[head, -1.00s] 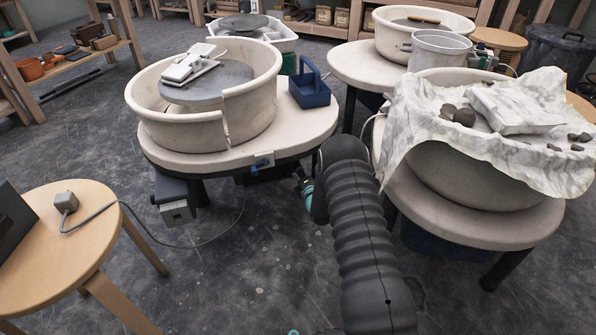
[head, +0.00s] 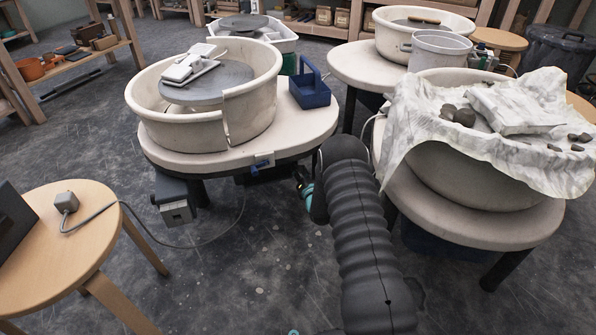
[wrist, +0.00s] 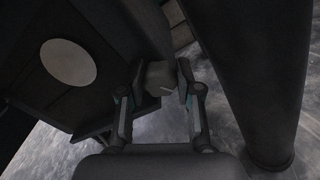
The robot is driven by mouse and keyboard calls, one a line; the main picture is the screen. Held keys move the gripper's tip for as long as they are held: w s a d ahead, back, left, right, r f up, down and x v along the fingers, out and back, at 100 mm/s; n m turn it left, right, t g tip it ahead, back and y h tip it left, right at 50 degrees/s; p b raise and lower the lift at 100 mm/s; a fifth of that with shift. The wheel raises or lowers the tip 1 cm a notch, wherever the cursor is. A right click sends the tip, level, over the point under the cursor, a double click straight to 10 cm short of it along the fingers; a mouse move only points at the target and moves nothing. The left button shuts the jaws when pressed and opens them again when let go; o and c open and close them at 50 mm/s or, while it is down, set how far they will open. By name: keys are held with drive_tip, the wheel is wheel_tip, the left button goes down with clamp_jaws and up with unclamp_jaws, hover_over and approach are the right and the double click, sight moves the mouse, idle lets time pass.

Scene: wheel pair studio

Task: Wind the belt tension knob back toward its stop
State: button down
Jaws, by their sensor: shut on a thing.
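The belt tension knob (wrist: 160,78) shows in the wrist view as a small grey faceted knob with a pale line on its face, under the wheel's body. My gripper (wrist: 160,88) is shut on it, one finger on each side. In the head view my arm reaches under the near edge of the left pottery wheel (head: 215,158), and the knob and fingertips are hidden there.
A dark leg (wrist: 262,80) stands close to the right of my gripper in the wrist view. A dark panel with a pale disc (wrist: 68,62) is at the left. In the head view a cloth-covered wheel (head: 470,200) stands at the right and a wooden stool (head: 60,240) at the left. A cable crosses the floor.

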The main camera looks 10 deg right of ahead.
idle(0.3)
drive_tip(key=c, duration=1.1)
unclamp_jaws()
drive_tip(key=shift+o, duration=0.2)
drive_tip(key=s+d, duration=0.2)
drive_tip(key=s, duration=1)
